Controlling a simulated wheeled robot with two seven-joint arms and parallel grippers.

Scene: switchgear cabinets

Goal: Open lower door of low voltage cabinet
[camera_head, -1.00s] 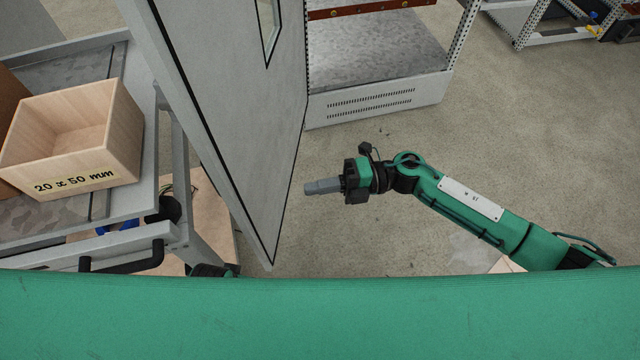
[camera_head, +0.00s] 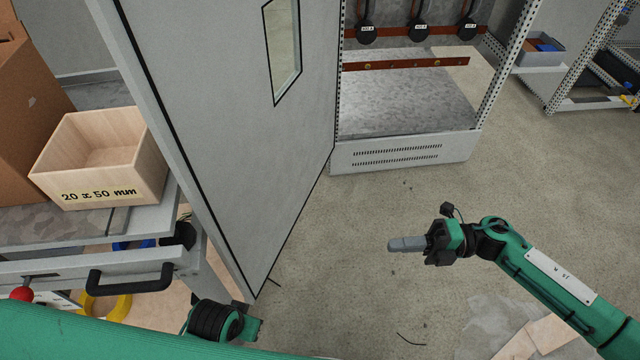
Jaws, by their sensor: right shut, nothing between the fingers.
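The low voltage cabinet (camera_head: 400,158) stands at the top middle with its lower compartment open to view. Its grey door (camera_head: 235,130), with a narrow window, is swung wide open toward me on the left of the opening. My right gripper (camera_head: 394,244) is shut and empty. It is over the floor in front of the cabinet, to the right of the door and apart from it. A green and black part of my left arm (camera_head: 222,322) shows below the door's bottom corner. My left gripper is not visible.
A grey workbench (camera_head: 130,250) with a black handle stands at the left, close to the door. It carries a wooden box (camera_head: 100,160) marked "20 x 50 mm" and a cardboard box (camera_head: 30,100). A shelf rack (camera_head: 585,60) stands at the upper right. The floor between is clear.

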